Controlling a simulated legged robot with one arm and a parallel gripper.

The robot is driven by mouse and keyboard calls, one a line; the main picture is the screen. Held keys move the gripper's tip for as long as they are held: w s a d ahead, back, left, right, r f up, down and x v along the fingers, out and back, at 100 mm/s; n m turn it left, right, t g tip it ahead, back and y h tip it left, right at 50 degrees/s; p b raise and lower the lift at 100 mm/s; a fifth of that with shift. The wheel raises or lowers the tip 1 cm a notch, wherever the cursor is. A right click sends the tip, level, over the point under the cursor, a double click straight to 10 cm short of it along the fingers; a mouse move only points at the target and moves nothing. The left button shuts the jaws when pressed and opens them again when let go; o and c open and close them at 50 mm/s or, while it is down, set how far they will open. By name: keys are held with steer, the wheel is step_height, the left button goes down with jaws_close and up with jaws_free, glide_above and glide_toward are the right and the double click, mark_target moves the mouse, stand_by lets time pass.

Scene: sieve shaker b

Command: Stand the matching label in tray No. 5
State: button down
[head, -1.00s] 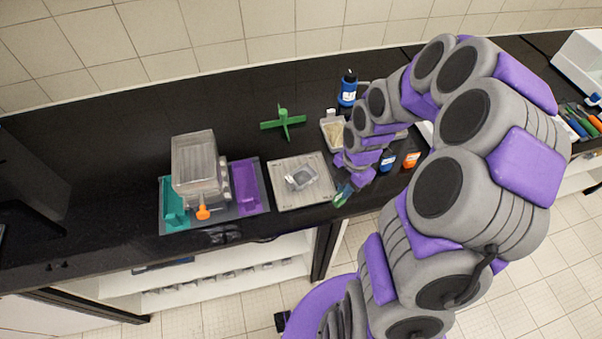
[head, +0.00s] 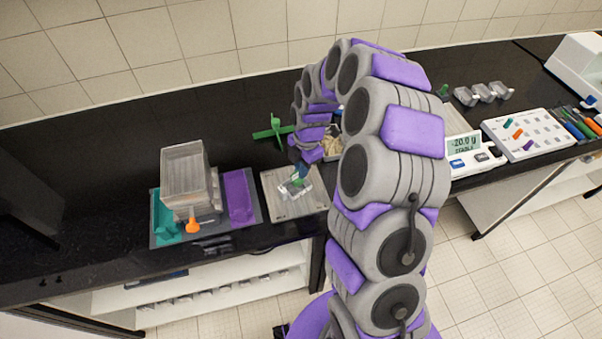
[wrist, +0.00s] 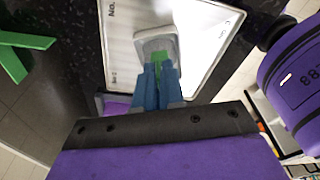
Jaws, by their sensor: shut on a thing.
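My gripper (wrist: 157,88) points down with its blue fingers shut on a small green label (wrist: 160,62), whose marking I cannot read. In the head view my gripper (head: 298,182) is over a small grey tray (head: 304,192) on a pale lined plate (head: 283,206). In the wrist view the small tray (wrist: 150,44) lies right beyond the fingertips, with the green label in front of it or inside it; I cannot tell whether they touch. The white plate (wrist: 205,62) shows printed "No." text, but the number is unclear.
A clear box (head: 185,178) with an orange knob stands on a teal-and-purple base at left. A green cross-shaped piece (head: 274,130) is behind the plate. A tray of beige grains (head: 332,143) is partly behind my arm. A scale (head: 463,147) and a pegboard (head: 527,133) are right.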

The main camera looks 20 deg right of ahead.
step_height(320, 180, down, 2)
steer(key=shift+f, duration=0.25)
steer(key=shift+a, duration=0.65)
steer(key=c, duration=1.5)
jaws_free()
steer(key=shift+o, duration=1.3)
steer(key=shift+d, duration=0.55)
steer(key=shift+r, duration=0.1)
